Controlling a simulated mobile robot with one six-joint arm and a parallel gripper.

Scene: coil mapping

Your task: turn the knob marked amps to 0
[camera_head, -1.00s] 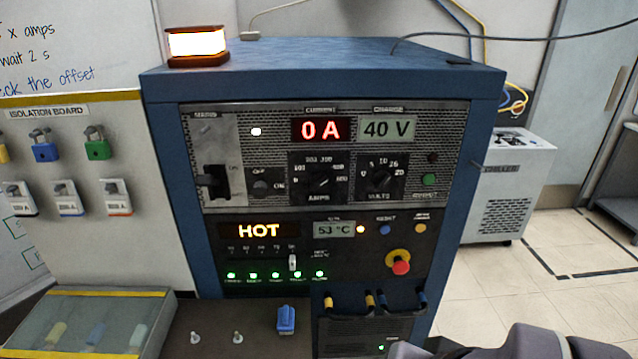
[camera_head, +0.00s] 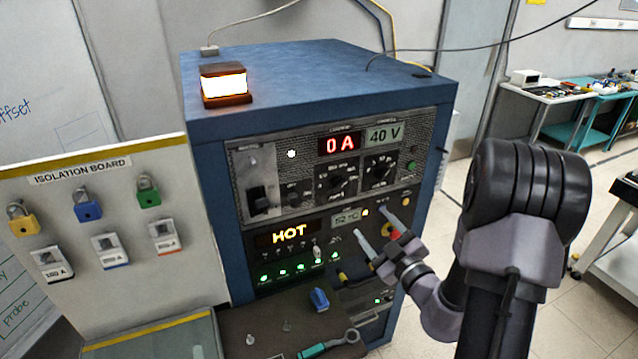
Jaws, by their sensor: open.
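The amps knob (camera_head: 337,184) is a dark round knob on the upper panel of the blue cabinet (camera_head: 215,150), left of the volts knob (camera_head: 378,170). Its pointer is too small to read surely. The red current display (camera_head: 341,145) above it reads 0 A. The voltage display (camera_head: 384,135) reads 40 V. My gripper (camera_head: 371,221) is open and empty, its two fingers apart in front of the lower panel. It is below and to the right of the amps knob and appears clear of it. The fingers partly cover the lower panel and the red stop button.
A dark lever switch (camera_head: 258,200) and a small knob (camera_head: 293,194) are left of the amps knob. The lower panel display (camera_head: 288,234) reads HOT. The isolation board (camera_head: 100,215) with padlocks stands at left.

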